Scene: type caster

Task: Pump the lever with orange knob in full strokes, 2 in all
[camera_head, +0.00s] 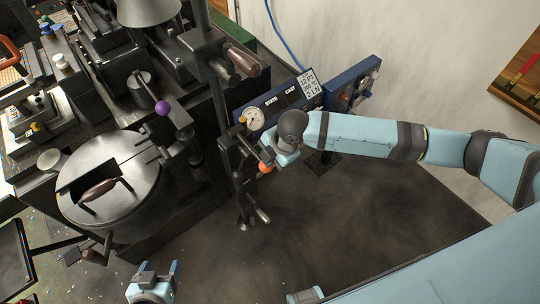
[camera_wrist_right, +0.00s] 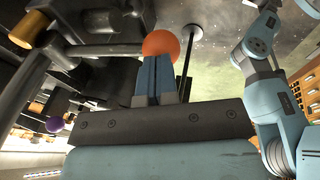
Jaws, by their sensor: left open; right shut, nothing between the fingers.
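The orange knob (camera_head: 265,168) shows just below my right wrist in the head view, next to the dark upright of the machine. Its lever is mostly hidden there. In the right wrist view the orange knob (camera_wrist_right: 161,43) sits right at the tips of my right gripper (camera_wrist_right: 155,68). That gripper is shut with nothing between its fingers; whether the tips touch the knob I cannot tell. In the head view its fingers are largely hidden by the wrist. My left gripper (camera_head: 158,273) is open and empty at the bottom edge of the head view, away from the lever.
A purple knob (camera_head: 162,108) on another lever stands left of the upright. A round pot (camera_head: 130,205) with a handled lid is at the left. A gauge (camera_head: 254,117) and a blue panel (camera_head: 290,92) stand behind. The floor (camera_head: 370,225) at the right is clear.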

